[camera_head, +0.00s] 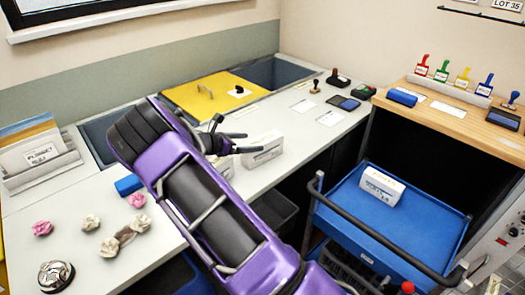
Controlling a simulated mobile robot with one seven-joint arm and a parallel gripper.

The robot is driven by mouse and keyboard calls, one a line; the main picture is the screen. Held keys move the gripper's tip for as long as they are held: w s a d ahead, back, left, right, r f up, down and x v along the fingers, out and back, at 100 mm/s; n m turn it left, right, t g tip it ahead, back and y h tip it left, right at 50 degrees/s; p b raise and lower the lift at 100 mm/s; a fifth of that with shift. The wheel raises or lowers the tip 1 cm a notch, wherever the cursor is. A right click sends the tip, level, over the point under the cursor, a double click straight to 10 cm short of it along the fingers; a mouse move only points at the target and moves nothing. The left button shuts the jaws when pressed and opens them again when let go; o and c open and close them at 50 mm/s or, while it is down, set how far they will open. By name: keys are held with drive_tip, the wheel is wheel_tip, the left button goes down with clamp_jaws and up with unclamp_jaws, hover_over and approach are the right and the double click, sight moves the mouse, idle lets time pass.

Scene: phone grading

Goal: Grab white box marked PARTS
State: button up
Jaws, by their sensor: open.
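A white box (262,149) stands on the grey counter just right of my gripper. Any lettering on it is too small to read. Another white item (226,166) shows partly behind my arm, mostly hidden. A further white box (382,186) with dark print lies on the blue cart at the right; I cannot make out its words for certain. My gripper (240,142) is open above the counter, its dark fingers pointing right, close to the counter box. I cannot tell whether a finger touches that box. My purple arm crosses the middle of the view.
The blue cart (340,210) has a dark handle rail along its near side. A yellow board (208,92) lies at the back of the counter. Crumpled paper (125,236) and a bell (56,275) lie at left. Stamps (423,64) stand on a wooden shelf (458,113).

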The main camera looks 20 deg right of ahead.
sight(265, 138)
drive_tip(key=shift+w+r+x, duration=0.1)
drive_tip(key=shift+w+x, duration=0.05)
drive_tip(key=shift+x, duration=1.05)
drive_tip(key=shift+w+r+x, duration=0.1)
drive_tip(key=shift+w+x, duration=0.05)
drive_tip(key=shift+x, duration=1)
drive_tip(key=shift+w+r+x, duration=0.1)
drive_tip(key=shift+w+x, duration=0.05)
drive_tip(key=shift+x, duration=1.05)
drive_tip(key=shift+a, duration=0.1)
clamp_jaws()
